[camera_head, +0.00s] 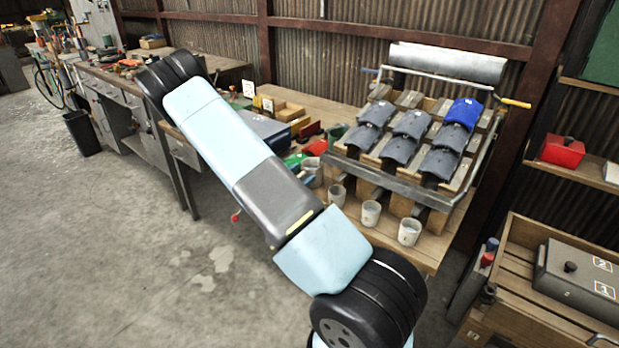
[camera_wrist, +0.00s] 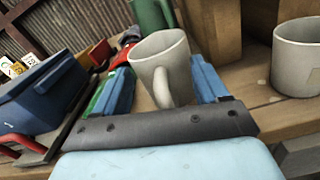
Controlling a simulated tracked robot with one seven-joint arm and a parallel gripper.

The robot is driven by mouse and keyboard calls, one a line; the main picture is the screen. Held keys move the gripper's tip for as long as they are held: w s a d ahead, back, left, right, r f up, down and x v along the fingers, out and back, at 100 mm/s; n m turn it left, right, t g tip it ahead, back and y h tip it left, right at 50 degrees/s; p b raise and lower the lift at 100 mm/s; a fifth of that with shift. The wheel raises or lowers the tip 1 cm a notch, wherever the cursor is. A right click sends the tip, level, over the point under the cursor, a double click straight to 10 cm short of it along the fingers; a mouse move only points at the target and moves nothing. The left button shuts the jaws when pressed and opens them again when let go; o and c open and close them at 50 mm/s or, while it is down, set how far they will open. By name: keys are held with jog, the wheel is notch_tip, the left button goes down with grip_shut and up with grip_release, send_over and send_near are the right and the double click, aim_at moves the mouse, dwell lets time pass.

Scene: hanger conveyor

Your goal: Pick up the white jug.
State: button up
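In the wrist view a white jug (camera_wrist: 162,62) stands upright on the wooden bench, its handle facing me. My gripper (camera_wrist: 165,85) has its two blue fingers spread, one on each side of the jug. A gap shows beside the left finger; contact at the right finger cannot be told.
Another white cup (camera_wrist: 298,58) stands to the right. A green vessel (camera_wrist: 150,14) and a red one (camera_wrist: 122,56) are behind the jug. A blue bin (camera_wrist: 45,95) is at left. In the head view, a rack (camera_head: 440,195) with dark curved pieces stands close on the right.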

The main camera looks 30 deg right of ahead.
grip_shut()
dwell(0.5)
